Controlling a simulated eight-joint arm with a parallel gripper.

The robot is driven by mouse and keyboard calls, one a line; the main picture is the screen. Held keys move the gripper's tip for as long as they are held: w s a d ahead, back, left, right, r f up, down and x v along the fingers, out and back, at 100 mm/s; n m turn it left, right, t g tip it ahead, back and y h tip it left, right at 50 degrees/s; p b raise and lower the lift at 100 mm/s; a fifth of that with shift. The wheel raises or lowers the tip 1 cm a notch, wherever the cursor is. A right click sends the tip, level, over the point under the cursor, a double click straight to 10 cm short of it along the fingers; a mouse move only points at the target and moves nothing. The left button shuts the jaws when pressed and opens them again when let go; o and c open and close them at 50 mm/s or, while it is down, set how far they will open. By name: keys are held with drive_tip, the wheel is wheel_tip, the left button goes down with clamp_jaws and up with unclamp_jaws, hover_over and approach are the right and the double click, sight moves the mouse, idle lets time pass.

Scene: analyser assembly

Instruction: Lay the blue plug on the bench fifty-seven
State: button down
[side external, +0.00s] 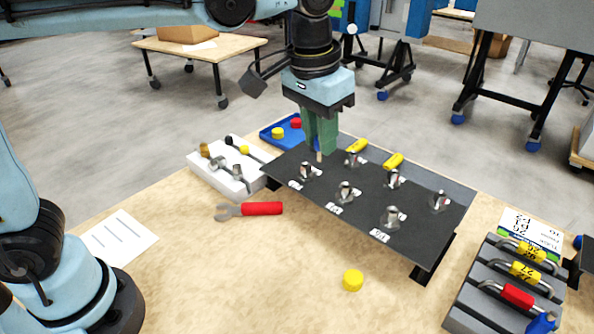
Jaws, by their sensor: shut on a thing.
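My gripper (319,146), with green fingers, points down over the far left part of the black raised panel (330,190). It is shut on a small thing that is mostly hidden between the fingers. A blue sliver of it, which looks like the blue plug (317,144), shows there, and a pale tip (319,156) sticks out below, close to the panel. I cannot tell whether the tip touches the panel. The bench (250,270) has a light wooden top and its front part is mostly bare.
The panel bears several metal fittings and two yellow-handled parts (393,161). A blue tray (268,139) holds yellow and red caps. A white block (205,178) holds tools. A red-handled wrench (262,209) and a yellow cap (352,280) lie on the bench. A padlock rack (470,310) stands right.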

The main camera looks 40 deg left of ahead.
drive_tip(key=s+d+f+n, duration=0.1)
drive_tip(key=s+d+f, duration=0.3)
drive_tip(key=s, duration=0.3)
drive_tip(key=s+d+f+n, duration=0.1)
drive_tip(key=s+d+f, duration=0.3)
drive_tip(key=s, duration=0.4)
drive_tip(key=w+a+f, duration=0.2)
drive_tip(key=w, duration=0.1)
drive_tip(key=w+a+f, duration=0.2)
drive_tip(key=w, duration=0.1)
drive_tip(key=w+a+f, duration=0.2)
drive_tip(key=w, duration=0.1)
drive_tip(key=shift+w+a+f, duration=0.25)
drive_tip(key=shift+w+f, duration=0.1)
drive_tip(key=shift+f, duration=2.05)
drive_tip(key=shift+f, duration=0.1)
drive_tip(key=c, duration=1)
unclamp_jaws()
